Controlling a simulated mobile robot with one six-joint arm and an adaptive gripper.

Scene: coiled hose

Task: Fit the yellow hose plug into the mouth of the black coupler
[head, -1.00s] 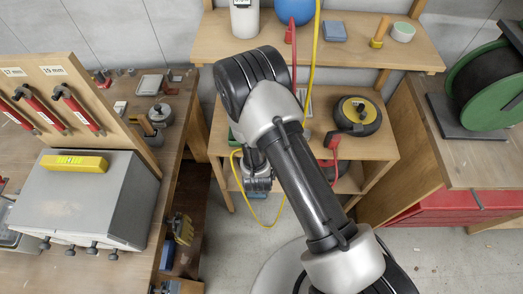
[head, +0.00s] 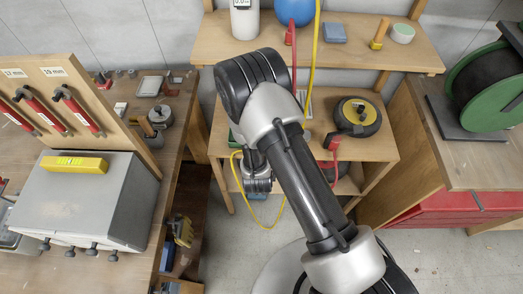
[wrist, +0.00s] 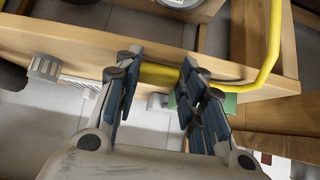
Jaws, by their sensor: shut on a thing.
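In the wrist view the two blue-padded fingers of my gripper (wrist: 161,62) are closed in on the yellow hose end (wrist: 159,75), which lies across between the fingertips. The yellow hose (wrist: 274,40) runs from there to the right and bends upward. I cannot make out the plug's tip. In the head view my gripper (head: 257,184) is small and partly hidden by my arm, by the left side of the shelf unit. A loop of yellow hose (head: 266,226) hangs below it. I cannot pick out the black coupler with certainty in either view.
A wooden shelf edge (wrist: 110,55) runs close by the fingers. A grey ridged piece (wrist: 45,68) is at left, a green block (wrist: 222,102) at right. In the head view a black-and-yellow reel (head: 357,116) and red hose connector (head: 333,142) are on the shelf unit's right side.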

